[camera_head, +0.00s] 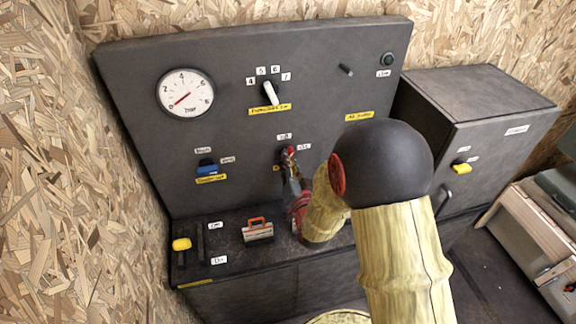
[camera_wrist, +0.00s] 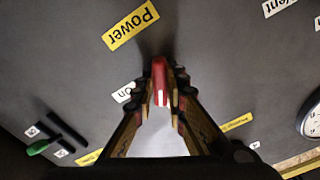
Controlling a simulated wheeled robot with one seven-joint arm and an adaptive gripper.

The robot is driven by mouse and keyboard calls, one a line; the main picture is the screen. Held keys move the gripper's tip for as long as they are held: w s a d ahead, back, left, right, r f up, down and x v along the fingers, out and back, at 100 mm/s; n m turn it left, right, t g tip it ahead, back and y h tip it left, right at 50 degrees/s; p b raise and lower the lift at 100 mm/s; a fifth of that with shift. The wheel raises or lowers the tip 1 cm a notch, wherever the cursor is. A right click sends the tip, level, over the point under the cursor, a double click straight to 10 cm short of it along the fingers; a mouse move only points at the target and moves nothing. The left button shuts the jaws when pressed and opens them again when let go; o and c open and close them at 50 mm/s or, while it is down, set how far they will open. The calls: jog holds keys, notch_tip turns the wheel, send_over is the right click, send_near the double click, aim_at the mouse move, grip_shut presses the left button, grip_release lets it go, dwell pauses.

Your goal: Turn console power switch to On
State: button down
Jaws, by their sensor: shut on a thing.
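A white mark on the knob points down in that view, away from that label. My gripper (camera_wrist: 160,95) is shut on the knob, its fingers on either side. In the head view my gripper (camera_head: 288,168) reaches the panel, and the red knob (camera_head: 291,150) shows at its tip. A small white label (camera_head: 284,137) sits above the knob; the white On label (camera_head: 303,147) is to its right.
The panel holds a pressure gauge (camera_head: 186,92), a white rotary selector (camera_head: 270,92) and a blue knob (camera_head: 207,167). A yellow lever (camera_head: 182,244) and red-handled item (camera_head: 257,230) are on the ledge. A dark cabinet (camera_head: 480,110) stands right. My arm hides part of the panel.

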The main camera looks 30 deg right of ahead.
jog(key=m+b, duration=0.7)
jog(key=m, duration=0.4)
jog(key=shift+m, duration=0.4)
dwell(0.3)
jog(key=c, duration=1.9)
grip_release()
jog(key=shift+o, duration=0.5)
jog(key=v, duration=1.2)
